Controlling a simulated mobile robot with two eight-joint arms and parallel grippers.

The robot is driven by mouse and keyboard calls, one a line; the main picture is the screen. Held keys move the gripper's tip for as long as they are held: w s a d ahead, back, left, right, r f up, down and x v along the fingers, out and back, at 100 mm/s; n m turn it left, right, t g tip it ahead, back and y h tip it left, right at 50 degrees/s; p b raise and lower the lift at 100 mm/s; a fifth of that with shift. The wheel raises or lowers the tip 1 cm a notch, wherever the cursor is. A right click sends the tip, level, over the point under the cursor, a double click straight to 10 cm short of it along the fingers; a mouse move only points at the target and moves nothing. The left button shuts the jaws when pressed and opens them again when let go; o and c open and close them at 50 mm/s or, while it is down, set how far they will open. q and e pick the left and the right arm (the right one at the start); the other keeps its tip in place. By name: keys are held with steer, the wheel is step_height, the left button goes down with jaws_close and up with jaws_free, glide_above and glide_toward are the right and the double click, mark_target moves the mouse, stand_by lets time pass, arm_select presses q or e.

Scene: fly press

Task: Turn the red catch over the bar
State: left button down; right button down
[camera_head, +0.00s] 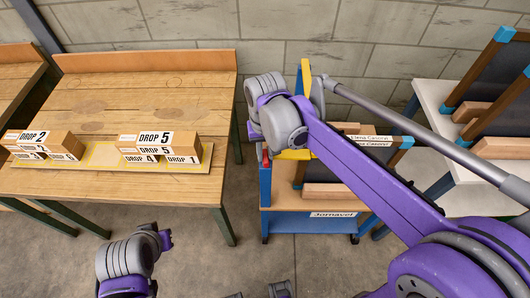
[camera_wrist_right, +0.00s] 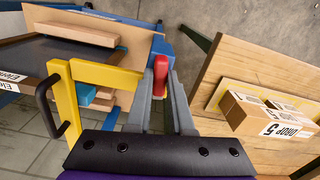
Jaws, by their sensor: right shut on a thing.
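The red catch (camera_wrist_right: 160,66) stands at the blue post (camera_wrist_right: 160,47) in the right wrist view. My right gripper (camera_wrist_right: 161,80) is shut on it, one grey finger on each side. The yellow bar (camera_wrist_right: 105,74) ends beside the catch. Whether the catch lies over the bar cannot be told. In the head view, a small part of the red catch (camera_head: 265,158) shows below my grey wrist, which hides the fingers. The yellow bar (camera_head: 295,155) also shows there. Part of my left arm shows at the lower left, but no left fingers are visible.
A blue cart (camera_head: 310,222) holds dark panels and wooden blocks. A dark handle (camera_wrist_right: 47,105) is on the yellow frame. A wooden table (camera_head: 150,88) with labelled boxes (camera_head: 160,140) stands left. A white table (camera_head: 440,110) stands right. Floor is free between the wooden table and cart.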

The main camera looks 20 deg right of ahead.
mark_target(266, 156)
steer(key=shift+m, duration=0.8)
steer(key=c, duration=0.8)
jaws_free()
step_height(266, 156, up, 11)
steer(key=shift+p, duration=0.3)
steer(key=shift+f, duration=0.1)
steer(key=s+d+f+n+t, duration=0.1)
steer(key=s+d+f+t, duration=0.1)
steer(key=s+f, duration=0.4)
steer(key=s+d+f+n+t, duration=0.2)
steer(key=s+d+f+t, duration=0.1)
steer(key=s+f, duration=0.4)
steer(key=shift+d+f+t, duration=0.3)
steer(key=shift+d+f, duration=0.3)
steer(key=shift+d, duration=0.05)
